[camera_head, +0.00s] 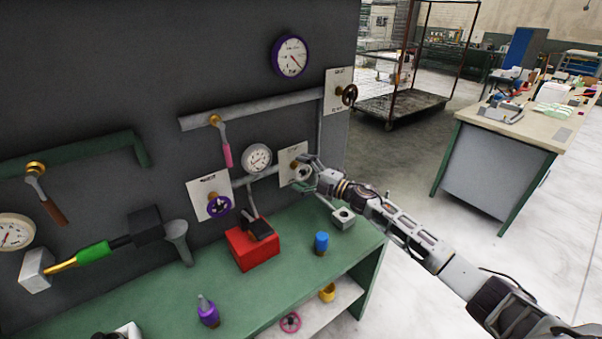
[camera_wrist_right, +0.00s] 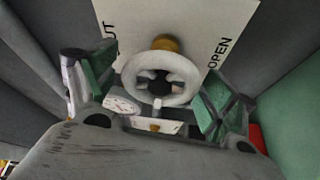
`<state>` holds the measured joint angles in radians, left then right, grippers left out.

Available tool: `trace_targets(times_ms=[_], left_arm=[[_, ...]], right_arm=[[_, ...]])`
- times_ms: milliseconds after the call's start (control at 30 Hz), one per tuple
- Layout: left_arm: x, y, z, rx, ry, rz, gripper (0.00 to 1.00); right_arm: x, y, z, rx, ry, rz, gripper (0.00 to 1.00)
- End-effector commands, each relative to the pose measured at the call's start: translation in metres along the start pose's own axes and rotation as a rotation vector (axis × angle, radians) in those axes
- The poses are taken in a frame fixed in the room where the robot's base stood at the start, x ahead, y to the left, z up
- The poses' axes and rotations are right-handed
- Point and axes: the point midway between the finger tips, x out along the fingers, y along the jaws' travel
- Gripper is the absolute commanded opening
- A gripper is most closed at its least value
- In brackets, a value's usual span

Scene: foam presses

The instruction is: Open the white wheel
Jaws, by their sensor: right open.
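The white wheel (camera_head: 304,173) sits in front of a pale label plate (camera_head: 291,152) on the dark panel, left of my right gripper. In the right wrist view, the white wheel (camera_wrist_right: 184,93) is a round handwheel with a brass stem behind it. My right gripper (camera_head: 313,174) is at the wheel; in the wrist view its open fingers (camera_wrist_right: 155,93) stand on either side of the rim. I cannot tell whether they touch it. The plate (camera_wrist_right: 200,22) reads "OPEN" on the right, with partly hidden lettering on the left. My left gripper is not in view.
A purple wheel (camera_head: 219,205) is left of the white one, a dark wheel (camera_head: 349,95) up and right. A red box (camera_head: 251,249) and a blue cylinder (camera_head: 321,243) stand on the green bench (camera_head: 150,303) below. A pipe (camera_head: 263,173) runs left from the plate.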

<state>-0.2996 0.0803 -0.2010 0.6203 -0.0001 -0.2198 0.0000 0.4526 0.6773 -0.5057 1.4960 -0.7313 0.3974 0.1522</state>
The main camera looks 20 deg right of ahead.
Motion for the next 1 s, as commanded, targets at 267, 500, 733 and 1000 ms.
trace_targets(times_ms=[267,500,733,1000], left_arm=[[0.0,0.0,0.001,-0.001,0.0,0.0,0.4],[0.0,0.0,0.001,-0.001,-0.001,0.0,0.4],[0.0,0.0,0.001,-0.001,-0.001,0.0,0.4],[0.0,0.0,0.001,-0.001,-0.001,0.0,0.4]], right_arm=[[-0.001,0.0,0.0,0.0,0.0,0.0,0.84],[-0.011,-0.001,0.001,0.0,-0.001,-0.001,0.84],[-0.03,-0.001,0.0,0.001,-0.001,-0.001,0.84],[-0.053,-0.001,0.0,0.0,0.0,-0.001,0.84]])
